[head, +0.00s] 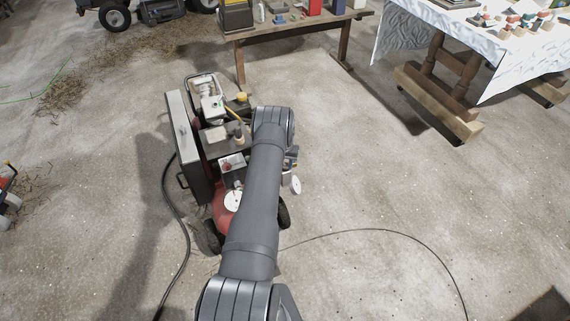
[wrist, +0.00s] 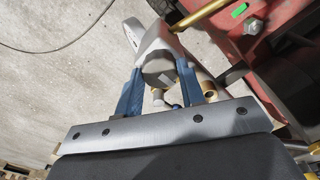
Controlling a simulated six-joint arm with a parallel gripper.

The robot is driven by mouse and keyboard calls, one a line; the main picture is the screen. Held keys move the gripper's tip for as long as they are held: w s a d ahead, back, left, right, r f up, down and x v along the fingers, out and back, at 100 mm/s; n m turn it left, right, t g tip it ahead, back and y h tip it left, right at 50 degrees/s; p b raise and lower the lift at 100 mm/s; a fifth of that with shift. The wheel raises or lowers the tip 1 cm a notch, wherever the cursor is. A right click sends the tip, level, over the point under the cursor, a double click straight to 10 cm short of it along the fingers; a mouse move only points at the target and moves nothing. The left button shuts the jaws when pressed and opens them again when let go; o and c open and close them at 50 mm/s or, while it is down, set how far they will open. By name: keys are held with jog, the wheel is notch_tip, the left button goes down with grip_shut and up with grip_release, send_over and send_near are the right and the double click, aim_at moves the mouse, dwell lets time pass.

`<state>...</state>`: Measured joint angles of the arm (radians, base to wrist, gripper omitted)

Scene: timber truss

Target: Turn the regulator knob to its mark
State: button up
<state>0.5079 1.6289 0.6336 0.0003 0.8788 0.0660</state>
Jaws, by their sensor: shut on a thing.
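In the wrist view, the grey regulator knob (wrist: 155,45) sits between the two blue fingers of my gripper (wrist: 159,73). The fingers are shut on it, one on each side. Its darker end face points toward my palm, with a small light patch at its edge; I cannot tell whether this is the mark. A round pale gauge (wrist: 131,33) is just left of the knob, and a brass pipe (wrist: 201,13) runs off to the upper right. In the head view, my arm hides the knob and most of the gripper; a white gauge (head: 296,185) shows at the arm's right.
The red-tanked compressor (head: 222,206) stands on wheels on the concrete floor, with a tall grey guard (head: 186,140) on its left. Red metalwork with a green patch (wrist: 238,10) is close right of my gripper. A black cable (head: 181,225) lies left.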

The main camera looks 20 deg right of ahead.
jog(key=o, duration=1)
notch_tip(320, 180, up, 17)
jog(key=shift+r, duration=0.2)
notch_tip(320, 180, down, 17)
jog(key=shift+f, duration=0.2)
dwell(0.6)
